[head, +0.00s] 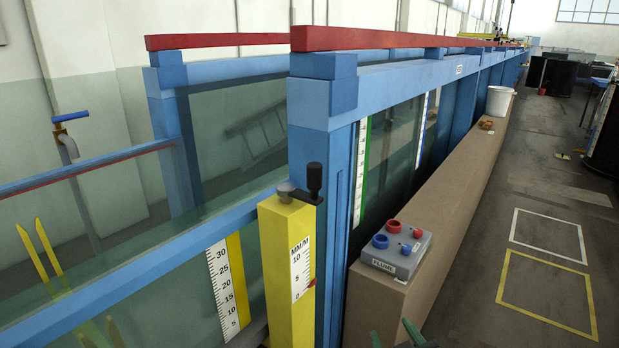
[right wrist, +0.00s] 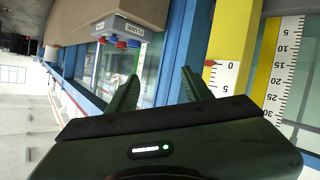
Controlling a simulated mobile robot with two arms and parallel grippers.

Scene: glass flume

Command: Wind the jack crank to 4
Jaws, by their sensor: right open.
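The jack crank (head: 314,180) sits on top of a yellow post (head: 276,260) at the flume's near end. It has a grey hub, a short dark arm and an upright black knob. The post's white MM/M scale (head: 300,268) has a red pointer at about 0. The scale also shows in the right wrist view (right wrist: 222,78), with its pointer beside 0. My right gripper (head: 394,335) shows only its green fingertips at the bottom edge, right of and below the crank. Its fingers are apart and empty in the right wrist view (right wrist: 160,72). My left gripper is out of view.
A grey control box (head: 397,262) with blue and red knobs stands on the brown ledge (head: 440,205) right of the post. Blue flume frames (head: 322,115) and glass panels rise behind the crank. A white bucket (head: 499,100) stands farther along. The floor at right is largely clear.

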